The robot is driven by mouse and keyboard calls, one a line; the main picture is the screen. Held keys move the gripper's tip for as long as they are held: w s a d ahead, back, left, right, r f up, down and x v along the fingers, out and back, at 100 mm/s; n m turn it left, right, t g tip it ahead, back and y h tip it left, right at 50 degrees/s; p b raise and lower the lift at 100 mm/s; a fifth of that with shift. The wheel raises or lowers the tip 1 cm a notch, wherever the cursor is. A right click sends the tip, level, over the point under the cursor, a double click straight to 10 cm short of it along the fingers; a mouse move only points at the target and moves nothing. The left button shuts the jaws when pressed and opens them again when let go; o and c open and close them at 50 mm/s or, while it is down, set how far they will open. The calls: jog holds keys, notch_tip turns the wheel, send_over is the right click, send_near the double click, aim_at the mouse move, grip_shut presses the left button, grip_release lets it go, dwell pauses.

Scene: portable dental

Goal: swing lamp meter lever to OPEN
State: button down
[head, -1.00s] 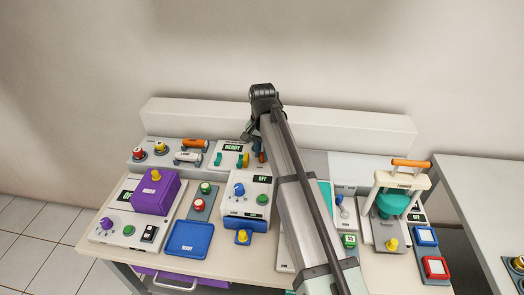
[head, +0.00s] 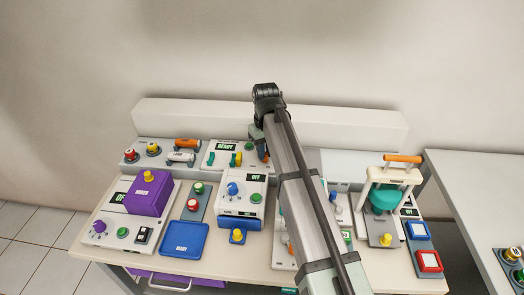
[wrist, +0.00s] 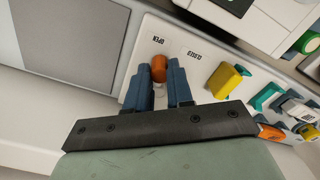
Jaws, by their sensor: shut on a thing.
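The lever's orange tip (wrist: 159,68) shows in the wrist view on a pale panel (wrist: 218,52), beside the printed OPEN label and left of the CLOSED label. My gripper (wrist: 160,78) has its blue fingers shut around this orange tip, one finger on each side. In the head view a bit of orange (head: 266,156) shows at the right end of the READY panel (head: 216,161). My arm covers most of that spot, and the fingers cannot be made out there.
Yellow (wrist: 228,83) and teal levers stand close to the right of my fingers in the wrist view. A white housing (wrist: 240,15) borders the panel at the top. In the head view, a purple box (head: 149,192) and a blue tray (head: 184,239) stand on the left.

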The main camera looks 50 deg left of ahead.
jog(key=shift+w+d+n, duration=0.15)
jog(key=shift+w+n, duration=0.2)
jog(key=shift+n, duration=0.75)
jog(key=shift+w, duration=0.1)
jog(key=c, duration=1)
grip_release()
notch_tip(320, 180, up, 14)
jog(key=shift+f, duration=0.1)
